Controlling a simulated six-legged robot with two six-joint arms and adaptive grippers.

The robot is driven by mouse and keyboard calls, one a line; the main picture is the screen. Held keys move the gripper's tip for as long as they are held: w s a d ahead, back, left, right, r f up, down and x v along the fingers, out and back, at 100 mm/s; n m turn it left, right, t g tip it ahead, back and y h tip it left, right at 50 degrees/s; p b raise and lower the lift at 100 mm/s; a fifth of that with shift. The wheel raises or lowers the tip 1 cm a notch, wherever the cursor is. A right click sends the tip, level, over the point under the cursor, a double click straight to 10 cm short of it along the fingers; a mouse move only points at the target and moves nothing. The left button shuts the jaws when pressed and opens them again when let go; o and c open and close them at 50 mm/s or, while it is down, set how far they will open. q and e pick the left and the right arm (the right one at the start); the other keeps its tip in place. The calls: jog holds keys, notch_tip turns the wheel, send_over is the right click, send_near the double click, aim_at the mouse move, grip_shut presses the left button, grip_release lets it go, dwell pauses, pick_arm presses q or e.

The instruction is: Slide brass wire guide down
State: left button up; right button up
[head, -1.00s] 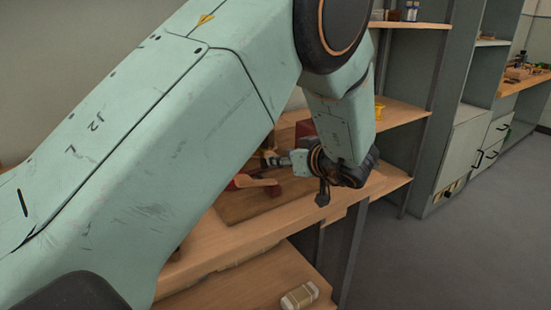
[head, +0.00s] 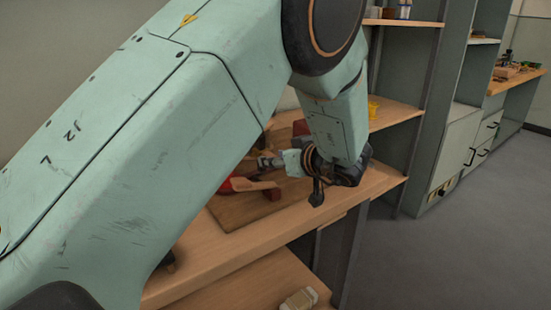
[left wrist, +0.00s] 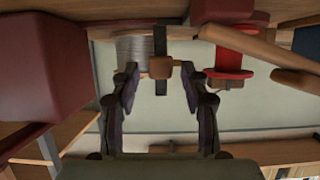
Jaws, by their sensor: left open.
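In the left wrist view a small brown-gold block (left wrist: 161,68), which looks like the brass wire guide, sits on a dark straight bar (left wrist: 160,42). My left gripper (left wrist: 160,76) is open, with one finger on each side of the block and gaps visible between. A grey ribbed coil (left wrist: 132,50) lies beside the bar, partly behind a finger. In the head view my left gripper (head: 268,162) is small and partly hidden by my own arm, over the wooden bench. The guide cannot be made out there. My right gripper is in neither view.
A red spool (left wrist: 228,60) and wooden handle stand close right of the fingers in the left wrist view. A maroon block (left wrist: 50,70) fills the left. In the head view, a wooden board (head: 235,212) lies on the bench (head: 205,255), and open floor (head: 450,260) lies right.

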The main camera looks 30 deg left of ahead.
pick_arm(q)
grip_shut()
dwell(0.3)
dwell(0.4)
